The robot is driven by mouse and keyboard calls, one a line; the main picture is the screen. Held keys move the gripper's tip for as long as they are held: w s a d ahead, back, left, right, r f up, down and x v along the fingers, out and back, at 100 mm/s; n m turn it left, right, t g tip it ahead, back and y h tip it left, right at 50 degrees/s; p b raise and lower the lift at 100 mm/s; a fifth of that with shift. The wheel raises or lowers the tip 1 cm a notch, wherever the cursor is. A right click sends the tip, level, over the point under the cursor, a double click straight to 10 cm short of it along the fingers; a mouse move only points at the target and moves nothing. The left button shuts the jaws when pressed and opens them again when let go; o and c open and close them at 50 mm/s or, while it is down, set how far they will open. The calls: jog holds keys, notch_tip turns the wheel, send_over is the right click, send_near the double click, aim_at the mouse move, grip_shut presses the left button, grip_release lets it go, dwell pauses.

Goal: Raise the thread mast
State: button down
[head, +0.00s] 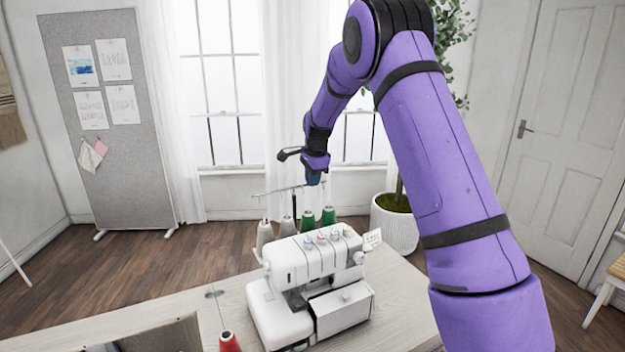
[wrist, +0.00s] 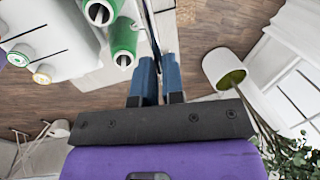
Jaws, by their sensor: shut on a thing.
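The white sewing machine (head: 315,265) stands on the table with grey, white and green thread cones behind it. The thread mast (head: 280,191) shows as a thin post behind the machine with a crossbar on top, above the cones. My gripper (head: 314,180) is at the right end of the crossbar, pointing down. In the wrist view, the blue fingers of my gripper (wrist: 158,75) are close together around a thin dark rod of the mast (wrist: 151,30). Two green cones (wrist: 123,42) sit just left of the fingers there. The exact contact is partly hidden by the fingers.
The pale wooden table (head: 400,300) has free room right of the machine. A red thread cone (head: 229,341) stands at the front left. A white planter (head: 395,222) with a plant stands on the floor behind the table. Windows and curtains are at the back.

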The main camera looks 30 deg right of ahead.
notch_tip(320, 180, up, 18)
jog(key=shift+r, duration=0.25)
dwell(0.3)
jog(key=c, duration=1.2)
grip_release()
jog(key=shift+r, duration=0.15)
jog(key=r, duration=0.3)
jog(key=s+r, duration=0.1)
jog(key=r, duration=0.2)
jog(key=s+r, duration=0.1)
jog(key=r, duration=0.3)
jog(key=shift+r, duration=0.1)
jog(key=shift+s, duration=0.1)
